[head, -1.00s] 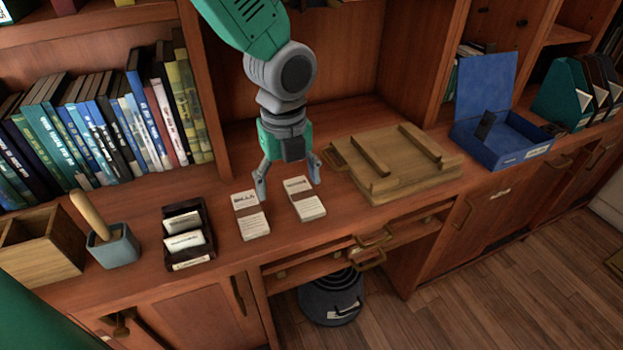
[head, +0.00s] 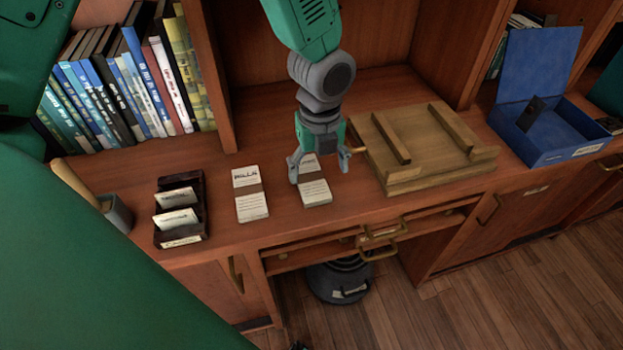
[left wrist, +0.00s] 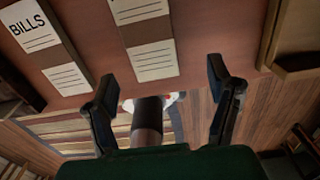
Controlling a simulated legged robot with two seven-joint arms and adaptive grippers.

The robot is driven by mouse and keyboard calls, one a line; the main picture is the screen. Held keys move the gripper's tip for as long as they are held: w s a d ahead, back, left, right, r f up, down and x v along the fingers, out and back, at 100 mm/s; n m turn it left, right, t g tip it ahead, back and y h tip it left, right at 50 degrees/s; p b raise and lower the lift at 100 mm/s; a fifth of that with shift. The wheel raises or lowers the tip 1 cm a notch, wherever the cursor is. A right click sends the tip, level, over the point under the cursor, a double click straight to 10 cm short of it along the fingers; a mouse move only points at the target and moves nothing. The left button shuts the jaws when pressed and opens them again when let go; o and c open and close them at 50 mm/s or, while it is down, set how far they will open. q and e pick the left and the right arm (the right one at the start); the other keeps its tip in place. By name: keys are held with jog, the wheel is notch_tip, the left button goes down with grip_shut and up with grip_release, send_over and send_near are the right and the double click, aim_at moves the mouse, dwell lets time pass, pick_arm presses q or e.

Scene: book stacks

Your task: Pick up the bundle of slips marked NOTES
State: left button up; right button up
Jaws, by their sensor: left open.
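Two banded bundles of white slips lie flat on the desk near its front edge. The left one, marked BILLS (head: 251,197), also shows in the left wrist view (left wrist: 38,32). The right bundle, the NOTES slips (head: 315,191), has its heading end partly hidden by my left gripper (head: 318,166). It also shows in the left wrist view (left wrist: 152,61), its heading cut off by the top edge. My left gripper is open and empty, pointing down over the far part of the right bundle, one finger to each side. My right gripper is not in view.
A wooden tray-like stand (head: 425,183) sits close right of the gripper. A dark card holder (head: 180,240) stands left of the bundles. A blue open box (head: 548,155) is at right, a row of books (head: 125,95) at left. A drawer (head: 310,255) is below the desk edge.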

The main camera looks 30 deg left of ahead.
aim_at(315, 191)
pick_arm(q)
jog(key=f, duration=0.2)
jog(key=s+f+b, duration=0.1)
jog(key=f, duration=0.1)
jog(key=shift+s+f, duration=0.1)
jog(key=shift+f, duration=0.45)
jog(key=c, duration=1.3)
jog(key=shift+o, duration=0.2)
